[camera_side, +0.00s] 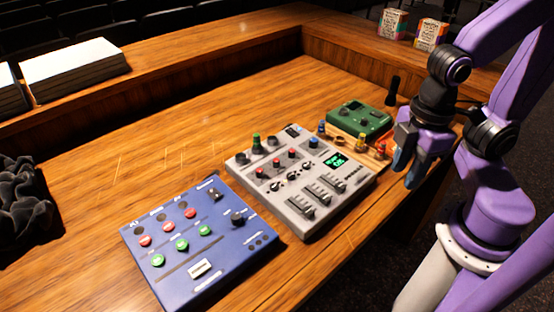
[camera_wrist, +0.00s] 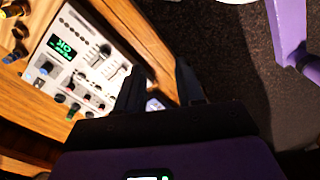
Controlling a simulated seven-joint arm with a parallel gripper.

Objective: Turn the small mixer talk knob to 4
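The grey mixer (camera_side: 275,196) lies flat on the desk in the middle of the side view, with dark, red and green knobs, sliders and a lit green display (camera_side: 335,159). It also shows at the upper left of the wrist view (camera_wrist: 80,62). The blue panel (camera_side: 183,262) with red, green and black knobs is to its left. The knob labels are too small to read, so I cannot tell which knob is talk. My gripper (camera_side: 405,162) hangs right of the grey mixer, near the desk edge, touching no knob. Its two fingers (camera_wrist: 160,80) are apart and empty.
A green box (camera_side: 359,119) with a wooden strip of coloured knobs (camera_side: 356,142) stands behind the grey mixer. The desk's left middle is clear.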

